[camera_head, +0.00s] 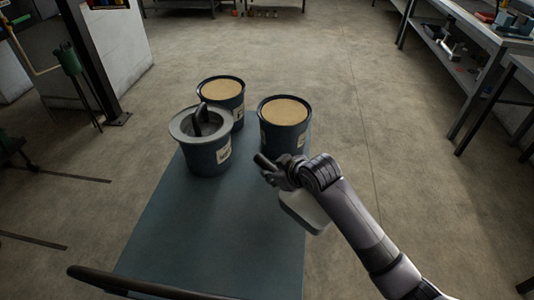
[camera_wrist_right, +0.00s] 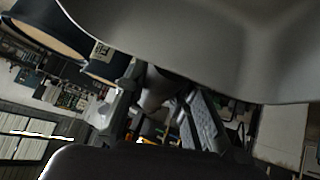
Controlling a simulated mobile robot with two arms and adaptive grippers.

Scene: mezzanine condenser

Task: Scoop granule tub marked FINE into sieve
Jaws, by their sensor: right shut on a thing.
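My right gripper (camera_head: 278,174) is shut on the dark handle of a scoop (camera_head: 304,212). The scoop's pale grey bowl hangs below the gripper, near the blue top's right edge. In the right wrist view the bowl (camera_wrist_right: 215,45) fills the upper part. Two dark tubs of tan granules stand at the far end: a right tub (camera_head: 284,112) and a back-left tab-labelled tub (camera_head: 221,90). A grey-rimmed sieve (camera_head: 182,127) sits on a third dark container (camera_head: 208,160) at front left, with a dark upright piece inside. The labels are too small to read. My left gripper is out of view.
The blue top (camera_head: 215,230) is bare in front of the containers. A dark rail (camera_head: 150,286) runs along its near end. Metal shelving (camera_head: 465,55) stands at the right, and a dark post (camera_head: 95,65) at the left. Open concrete floor lies around.

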